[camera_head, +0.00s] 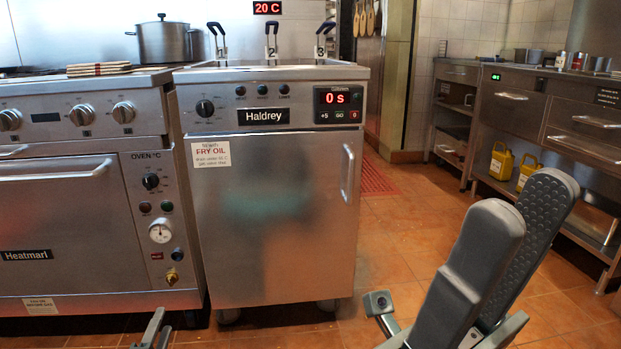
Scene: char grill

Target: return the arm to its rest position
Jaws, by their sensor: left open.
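My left gripper (158,332) is only partly in view at the bottom edge, low in front of the fryer and oven. Its small dark fingertips are apart, with nothing seen between them. The rest of the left arm is out of frame. My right gripper (515,235) is large and close to the camera at the lower right. Its two dark grey fingers point up, one overlapping the other, and one shows a textured face. No object shows between them. The overlap hides how far apart they are.
A steel fryer (275,215) stands in the middle with several basket handles on top. An oven range (70,235) with a pot (165,42) is at left. A steel counter (510,100) with yellow jugs (501,163) below is at right. Tiled floor (405,240) lies open between.

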